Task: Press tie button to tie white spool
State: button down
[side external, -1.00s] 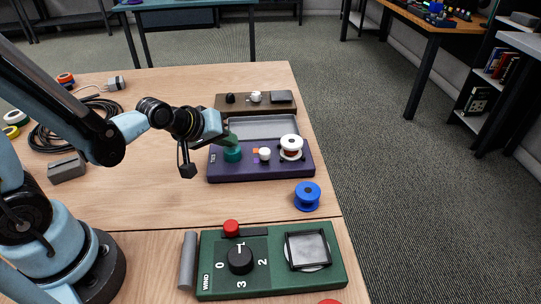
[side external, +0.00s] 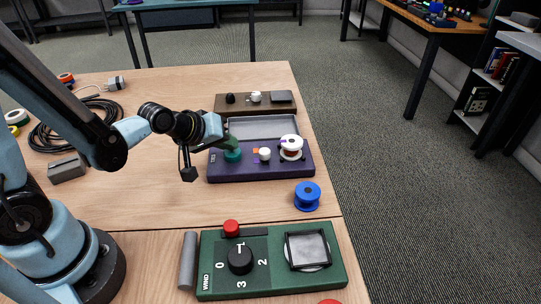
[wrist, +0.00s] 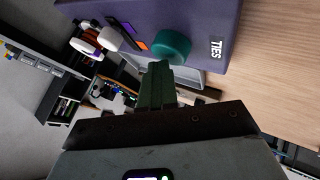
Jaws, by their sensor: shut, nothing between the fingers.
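The purple tie station (side external: 225,170) lies on the wooden table. A teal button (side external: 232,155) stands at its left end, and it also shows in the wrist view (wrist: 172,46) near the "TIES" label. The white spool (side external: 291,144) sits at the station's right end, with reddish-brown winding around its middle. My gripper (side external: 231,143) is shut and empty. Its dark green fingertips (wrist: 158,70) are right at the teal button; I cannot tell whether they touch it or how far it is pressed.
A blue spool (side external: 307,196) stands in front of the station's right end. The green wind station (side external: 215,286) with a red button (side external: 231,228) is nearer. A dark brown box (side external: 240,110) lies behind. A black cable coil (side external: 75,125) and grey block (side external: 67,168) are at left.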

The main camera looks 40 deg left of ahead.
jog(key=shift+r, duration=1.2)
jog(key=shift+r, duration=0.1)
jog(key=shift+r, duration=2.4)
jog(key=m+g, duration=0.2)
jog(key=m, duration=0.6)
send_near(228, 153)
jog(key=v, duration=0.4)
jog(key=shift+s+d+r, duration=0.2)
jog(key=shift+d+r, duration=0.05)
jog(key=shift+r, duration=0.15)
